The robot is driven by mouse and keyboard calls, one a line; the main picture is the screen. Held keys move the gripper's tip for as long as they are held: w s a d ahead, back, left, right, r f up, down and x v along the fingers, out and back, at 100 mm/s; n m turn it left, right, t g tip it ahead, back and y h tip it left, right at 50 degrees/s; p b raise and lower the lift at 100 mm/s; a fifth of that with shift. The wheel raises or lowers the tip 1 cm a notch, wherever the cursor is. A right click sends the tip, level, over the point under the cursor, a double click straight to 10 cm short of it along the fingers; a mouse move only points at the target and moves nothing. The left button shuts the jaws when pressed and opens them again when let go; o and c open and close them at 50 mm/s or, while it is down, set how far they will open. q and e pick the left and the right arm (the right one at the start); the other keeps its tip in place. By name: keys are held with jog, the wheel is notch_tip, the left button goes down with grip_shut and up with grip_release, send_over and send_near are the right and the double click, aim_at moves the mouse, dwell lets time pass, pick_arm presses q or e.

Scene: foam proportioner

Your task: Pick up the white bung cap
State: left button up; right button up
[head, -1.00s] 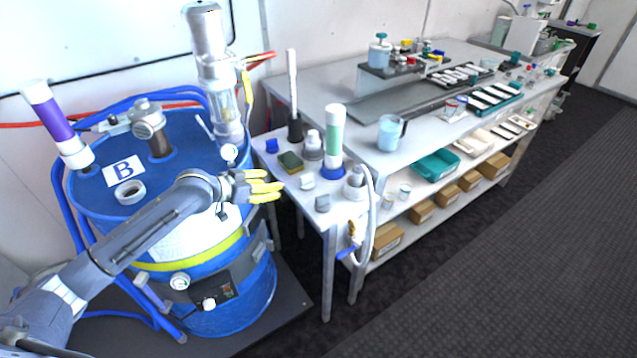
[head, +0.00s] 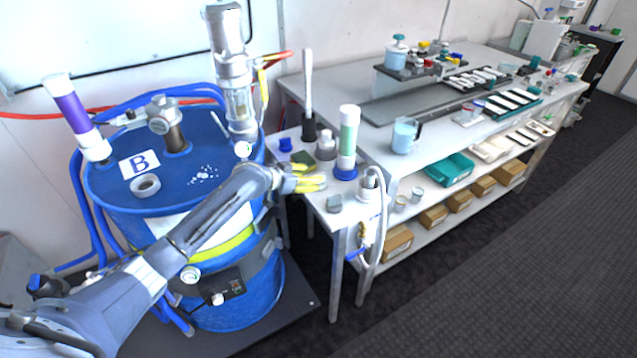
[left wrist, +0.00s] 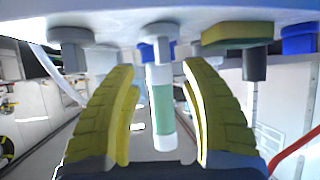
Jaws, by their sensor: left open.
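My left gripper (head: 312,178) is open over the left end of the side table, its yellow fingers pointing right. In the left wrist view, which is upside down, the two fingers (left wrist: 158,72) are spread with nothing between them. A pale flanged cap (left wrist: 160,30), apparently the white bung cap, is on the table just beyond the fingertips, roughly centred between them. In the head view the fingers hide it. A grey cap (head: 334,203) sits nearer the table's front edge; it seems to be the left one in the wrist view (left wrist: 72,36). My right gripper is out of view.
A green-labelled tube (head: 349,135) stands behind the cap, with a green sponge (head: 301,156) and dark grey stand (head: 308,130) close by. A pump with a hose (head: 370,190) stands right.

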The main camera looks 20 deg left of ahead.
aim_at(318, 175)
pick_arm(q)
jog(key=shift+a+x, duration=0.1)
jog(key=shift+x, duration=1.25)
jog(key=shift+a+x, duration=0.15)
jog(key=shift+x, duration=1.2)
jog(key=shift+c, duration=0.3)
jog(key=shift+f, duration=0.1)
grip_shut()
